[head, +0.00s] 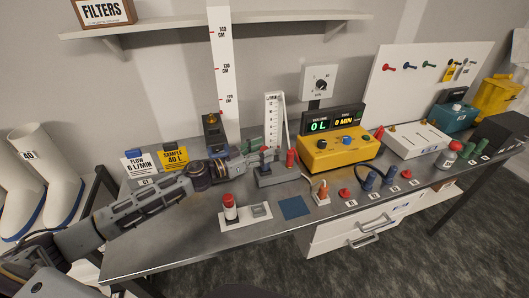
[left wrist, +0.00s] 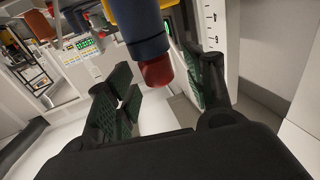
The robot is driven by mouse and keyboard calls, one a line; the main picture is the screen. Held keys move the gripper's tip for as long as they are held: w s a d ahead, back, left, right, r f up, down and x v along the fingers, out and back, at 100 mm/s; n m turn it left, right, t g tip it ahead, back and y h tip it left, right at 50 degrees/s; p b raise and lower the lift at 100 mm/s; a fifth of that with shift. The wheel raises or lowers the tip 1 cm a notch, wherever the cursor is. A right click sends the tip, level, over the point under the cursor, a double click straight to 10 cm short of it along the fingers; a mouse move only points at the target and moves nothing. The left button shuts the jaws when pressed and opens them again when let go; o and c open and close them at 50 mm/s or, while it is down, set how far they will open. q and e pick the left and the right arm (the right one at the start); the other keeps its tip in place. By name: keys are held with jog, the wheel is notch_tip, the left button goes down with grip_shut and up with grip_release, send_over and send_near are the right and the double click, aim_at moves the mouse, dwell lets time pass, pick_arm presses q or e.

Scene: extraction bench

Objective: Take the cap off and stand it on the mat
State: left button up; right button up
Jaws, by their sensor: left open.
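The blue square mat (head: 293,207) lies bare and flat near the bench's front edge. My left gripper (head: 264,151) is open over the middle of the bench, behind and left of the mat. In the left wrist view a red cap (left wrist: 157,73) sits on the end of a blue collar (left wrist: 147,47) with a yellow part above it. The cap lies between the lines of the open green-padded fingers (left wrist: 165,95); I see no contact. In the head view a red-topped piece (head: 290,158) stands just right of the fingertips; I cannot tell if it is the same cap. My right gripper is out of view.
A red-and-white bottle (head: 230,207) stands on a light plate left of the mat. A yellow console (head: 338,150) stands behind it. A white upright scale (head: 273,118) rises behind the gripper. Several red and blue fittings line the front edge to the right.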

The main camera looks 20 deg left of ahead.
pick_arm(q)
jog(key=shift+w+d, duration=0.3)
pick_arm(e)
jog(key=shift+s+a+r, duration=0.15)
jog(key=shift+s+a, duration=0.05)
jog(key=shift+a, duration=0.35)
pick_arm(q)
jog(key=shift+c, duration=0.2)
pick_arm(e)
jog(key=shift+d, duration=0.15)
pick_arm(q)
jog(key=c, duration=0.8)
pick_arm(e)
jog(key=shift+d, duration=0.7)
